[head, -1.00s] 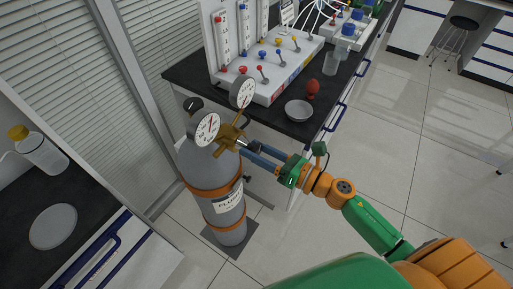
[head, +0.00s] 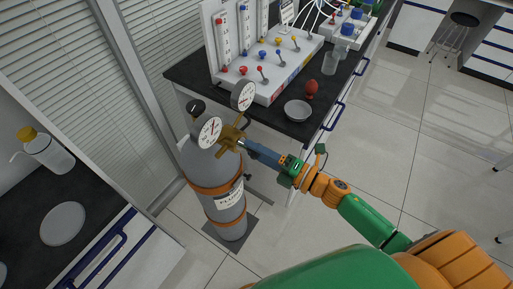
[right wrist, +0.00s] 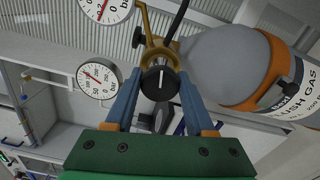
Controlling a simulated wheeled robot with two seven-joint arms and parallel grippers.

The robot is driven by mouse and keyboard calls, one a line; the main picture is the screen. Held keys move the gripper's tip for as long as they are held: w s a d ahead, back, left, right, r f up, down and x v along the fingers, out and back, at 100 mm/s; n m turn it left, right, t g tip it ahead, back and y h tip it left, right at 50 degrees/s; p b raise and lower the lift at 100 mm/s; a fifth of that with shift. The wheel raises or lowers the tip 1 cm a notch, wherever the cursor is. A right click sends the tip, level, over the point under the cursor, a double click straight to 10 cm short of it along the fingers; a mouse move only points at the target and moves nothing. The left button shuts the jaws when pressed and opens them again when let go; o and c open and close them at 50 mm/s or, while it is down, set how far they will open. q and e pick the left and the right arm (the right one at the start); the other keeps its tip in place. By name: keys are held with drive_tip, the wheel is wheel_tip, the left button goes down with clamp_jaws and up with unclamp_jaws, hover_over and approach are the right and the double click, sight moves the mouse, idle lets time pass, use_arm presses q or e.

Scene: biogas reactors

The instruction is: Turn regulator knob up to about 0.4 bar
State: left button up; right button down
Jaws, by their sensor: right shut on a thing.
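The gas cylinder (head: 200,165), with orange bands and a flush gas label, stands upright and carries a brass regulator (head: 230,136) with two round white gauges, a nearer one (head: 209,132) and a farther one (head: 243,95). In the right wrist view the regulator knob (right wrist: 160,82) is black with a white mark pointing roughly up in the picture. My right gripper (right wrist: 160,78) has its blue fingers on either side of the knob, shut on it. In the head view the right gripper (head: 243,144) hides the knob. The gauge scales are too small to read surely.
A dark-topped bench (head: 187,76) behind holds a white valve panel (head: 275,72), a grey dish (head: 298,110) and a red egg-shaped thing (head: 311,88). A left bench (head: 95,195) carries a wash bottle (head: 48,150) and a round plate (head: 63,223). Open floor (head: 400,150) lies to the right.

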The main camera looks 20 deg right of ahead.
drive_tip(key=m+p, duration=0.1)
drive_tip(key=m, duration=0.3)
drive_tip(key=shift+r, duration=0.15)
drive_tip(key=shift+m+p, duration=0.45)
drive_tip(key=shift+m, duration=1.15)
drive_tip(key=shift+c, duration=1.4)
unclamp_jaws()
drive_tip(key=shift+d+f, duration=0.1)
drive_tip(key=shift+f, duration=0.1)
drive_tip(key=b+v, duration=0.1)
drive_tip(key=v, duration=0.6)
